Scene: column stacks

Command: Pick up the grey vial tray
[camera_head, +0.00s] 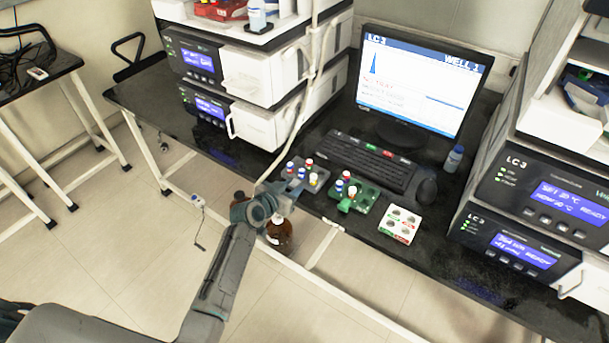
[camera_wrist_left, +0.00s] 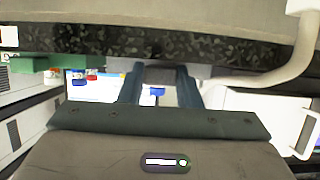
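I cannot tell whether the fingers touch the tray. My right gripper is in no view.
A green vial tray (camera_head: 368,200) stands just right of the grey one, then a white tray (camera_head: 400,224). A keyboard (camera_head: 362,160), a mouse (camera_head: 427,190) and a monitor (camera_head: 420,85) are behind. Brown bottles (camera_head: 279,235) show below the bench edge, beside my arm.

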